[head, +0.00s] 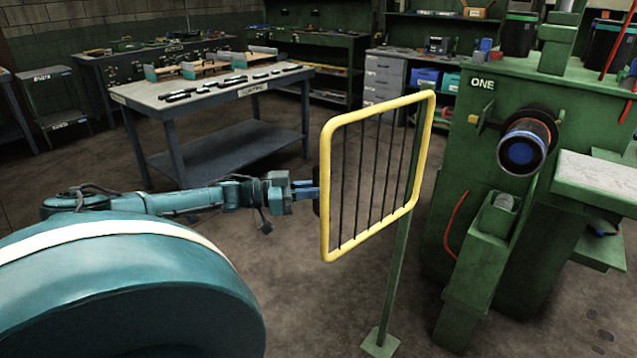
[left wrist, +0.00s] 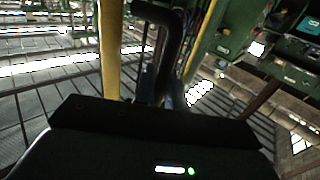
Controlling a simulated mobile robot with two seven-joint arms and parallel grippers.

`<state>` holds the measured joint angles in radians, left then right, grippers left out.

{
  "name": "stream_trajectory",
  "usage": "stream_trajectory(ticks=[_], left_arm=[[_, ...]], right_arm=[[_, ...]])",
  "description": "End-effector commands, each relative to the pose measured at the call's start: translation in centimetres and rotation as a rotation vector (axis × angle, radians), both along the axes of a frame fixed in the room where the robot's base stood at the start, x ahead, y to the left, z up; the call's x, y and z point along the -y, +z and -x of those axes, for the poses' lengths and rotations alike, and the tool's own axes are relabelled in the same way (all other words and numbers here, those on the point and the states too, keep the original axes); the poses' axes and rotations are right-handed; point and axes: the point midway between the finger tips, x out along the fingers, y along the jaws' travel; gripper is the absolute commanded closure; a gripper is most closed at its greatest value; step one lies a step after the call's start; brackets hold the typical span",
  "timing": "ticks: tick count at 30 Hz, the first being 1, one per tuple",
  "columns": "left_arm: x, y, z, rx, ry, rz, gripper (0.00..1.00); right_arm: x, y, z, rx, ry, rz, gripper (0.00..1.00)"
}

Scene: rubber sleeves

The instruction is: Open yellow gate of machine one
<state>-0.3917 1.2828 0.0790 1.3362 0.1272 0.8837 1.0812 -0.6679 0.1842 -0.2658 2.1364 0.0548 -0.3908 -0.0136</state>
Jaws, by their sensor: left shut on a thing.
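The yellow gate (head: 374,170), a yellow tube frame with dark upright bars, stands on a green post (head: 398,265) left of machine one (head: 470,150), which is green and marked ONE. Floor shows between the gate's lower part and the machine. My left gripper (head: 316,191) is at the gate's left edge, shut on its dark handle. In the left wrist view the black curved handle (left wrist: 172,20) rises in front of the gripper beside the yellow frame (left wrist: 110,50). The fingertips are mostly hidden there. My right gripper is not in view.
A grey workbench (head: 215,153) with tools stands behind my left arm. Grey drawers (head: 384,80) and shelves line the back. The machine's green lower housing (head: 475,270) juts forward right of the post. Open floor lies below and left of the gate.

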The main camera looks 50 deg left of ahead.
Motion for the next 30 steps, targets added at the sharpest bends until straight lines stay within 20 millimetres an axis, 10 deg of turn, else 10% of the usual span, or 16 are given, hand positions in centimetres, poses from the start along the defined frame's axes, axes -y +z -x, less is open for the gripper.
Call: stream_trajectory(ticks=[11,12,18,30], left_arm=[[-0.1,-0.4,0.1,-0.01,0.001,-0.003,1.0],[-0.1,-0.3,0.1,-0.009,0.001,-0.002,0.84],[-0.1,-0.1,0.0,-0.004,0.0,-0.001,0.7],[-0.7,0.1,1.1,-0.004,0.0,0.0,0.7]], right_arm=[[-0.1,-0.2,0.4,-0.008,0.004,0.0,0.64],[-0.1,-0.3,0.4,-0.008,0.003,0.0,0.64],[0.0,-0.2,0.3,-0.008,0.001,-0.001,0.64],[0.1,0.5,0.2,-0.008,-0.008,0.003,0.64]])
